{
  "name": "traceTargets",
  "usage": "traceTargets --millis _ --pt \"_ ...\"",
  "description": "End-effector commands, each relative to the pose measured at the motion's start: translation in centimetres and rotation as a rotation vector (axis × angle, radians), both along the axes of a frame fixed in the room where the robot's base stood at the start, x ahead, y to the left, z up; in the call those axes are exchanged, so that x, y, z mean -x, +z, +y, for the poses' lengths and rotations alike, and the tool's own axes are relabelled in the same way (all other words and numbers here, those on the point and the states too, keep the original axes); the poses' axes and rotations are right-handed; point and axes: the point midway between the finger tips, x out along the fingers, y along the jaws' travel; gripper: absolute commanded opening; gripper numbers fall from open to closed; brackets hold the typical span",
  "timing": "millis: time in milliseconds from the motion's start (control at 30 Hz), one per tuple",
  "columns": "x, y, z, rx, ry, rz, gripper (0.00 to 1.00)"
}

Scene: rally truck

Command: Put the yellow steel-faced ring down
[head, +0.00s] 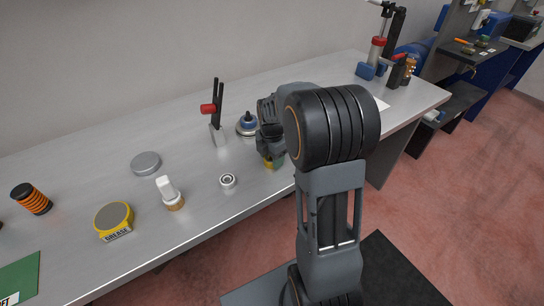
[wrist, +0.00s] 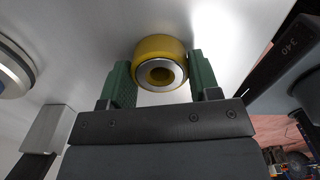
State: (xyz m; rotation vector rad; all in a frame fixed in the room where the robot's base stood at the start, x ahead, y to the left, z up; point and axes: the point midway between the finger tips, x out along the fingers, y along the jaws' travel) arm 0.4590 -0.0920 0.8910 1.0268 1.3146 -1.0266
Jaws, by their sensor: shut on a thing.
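The yellow steel-faced ring (wrist: 160,50) is between the green fingers of my gripper (wrist: 161,76) in the wrist view, with its steel face and dark centre hole toward the camera. My gripper is shut on it, one finger at each side. In the head view only a small yellow part of the ring (head: 272,163) shows under my gripper (head: 269,153); my arm hides the rest. The ring is low over the grey bench (head: 110,165); I cannot tell whether it touches the top.
A small metal ring (head: 228,181), a white-topped brush (head: 170,193), a yellow grease tin (head: 114,221) and a grey disc (head: 146,163) stand left of my gripper. A red-handled clamp (head: 216,120) and a blue-topped round part (head: 247,125) are close behind. Bare bench lies between them.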

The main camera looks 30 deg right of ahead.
Motion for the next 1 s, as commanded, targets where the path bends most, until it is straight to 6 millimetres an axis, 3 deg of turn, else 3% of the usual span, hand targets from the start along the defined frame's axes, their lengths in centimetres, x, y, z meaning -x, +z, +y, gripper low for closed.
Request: traceTargets --millis 33,67,300,667,1000 --pt "0.0 -0.3 0.0 0.0 0.0 0.001 0.14" --pt "0.0 -0.2 0.0 0.0 0.0 0.001 0.59" --pt "0.0 -0.1 0.0 0.0 0.0 0.001 0.82" --pt "0.0 0.8 0.0 0.0 0.0 -0.002 0.82" --pt "-0.1 7.1 0.0 0.001 0.0 -0.004 0.82"
